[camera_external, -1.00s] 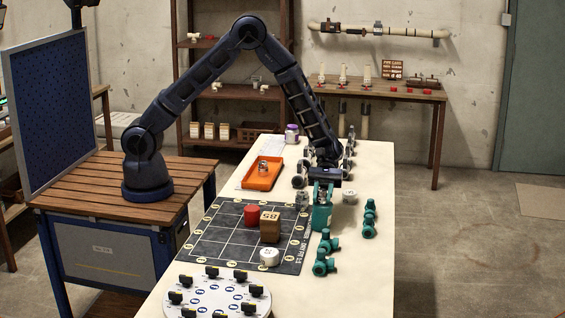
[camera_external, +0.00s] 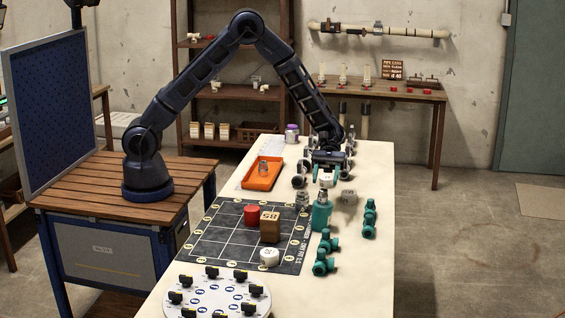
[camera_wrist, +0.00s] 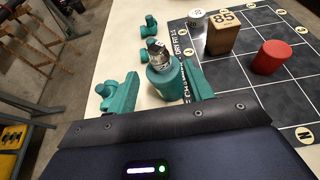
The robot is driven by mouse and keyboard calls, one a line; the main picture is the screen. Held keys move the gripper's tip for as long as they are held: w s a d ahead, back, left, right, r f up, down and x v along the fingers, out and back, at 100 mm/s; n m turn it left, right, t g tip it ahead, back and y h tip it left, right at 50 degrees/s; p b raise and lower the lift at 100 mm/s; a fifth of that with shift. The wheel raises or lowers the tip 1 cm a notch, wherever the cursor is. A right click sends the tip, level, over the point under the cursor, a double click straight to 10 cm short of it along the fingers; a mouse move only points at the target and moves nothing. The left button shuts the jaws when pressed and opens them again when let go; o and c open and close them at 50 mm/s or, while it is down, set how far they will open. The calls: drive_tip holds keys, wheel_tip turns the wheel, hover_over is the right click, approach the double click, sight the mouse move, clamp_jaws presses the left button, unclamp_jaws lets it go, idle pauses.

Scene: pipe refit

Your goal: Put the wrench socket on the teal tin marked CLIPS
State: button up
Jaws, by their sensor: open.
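The teal tin (camera_external: 321,217) stands upright on the pale table beside the dark grid mat; it also shows in the wrist view (camera_wrist: 166,82). Its marking is not readable. The silvery wrench socket (camera_external: 323,197) stands on the tin's top, and it shows there in the wrist view (camera_wrist: 158,56) too. My gripper (camera_external: 328,175) is open and empty, above and behind the tin, apart from the socket. In the wrist view its teal fingers (camera_wrist: 160,84) are spread, one on either side of the tin in the picture.
Teal pipe fittings (camera_external: 324,262) lie at right and in front. The grid mat (camera_external: 215,229) holds a red cylinder (camera_external: 252,215) and brown block (camera_external: 270,229).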

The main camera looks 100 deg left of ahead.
drive_tip(key=s+d+r+m+g+y, duration=0.1)
drive_tip(key=s+r+m+y, duration=0.3)
drive_tip(key=s+r, duration=0.6)
drive_tip(key=s+d+r+m+y, duration=0.25)
drive_tip(key=s+r+m, duration=0.25)
drive_tip(key=s+r, duration=0.5)
drive_tip(key=s+a+r+m+t+y, duration=0.1)
drive_tip(key=s+r+m+t+y, duration=0.1)
drive_tip(key=s, duration=0.8)
drive_tip(key=s+a+r+m+t+y, duration=0.2)
drive_tip(key=s+m, duration=0.5)
drive_tip(key=s, duration=0.4)
wheel_tip(320, 180, up, 3)
drive_tip(key=t+y, duration=0.1)
drive_tip(key=y, duration=0.2)
drive_tip(key=shift+s+t, duration=0.25)
drive_tip(key=shift+t, duration=0.05)
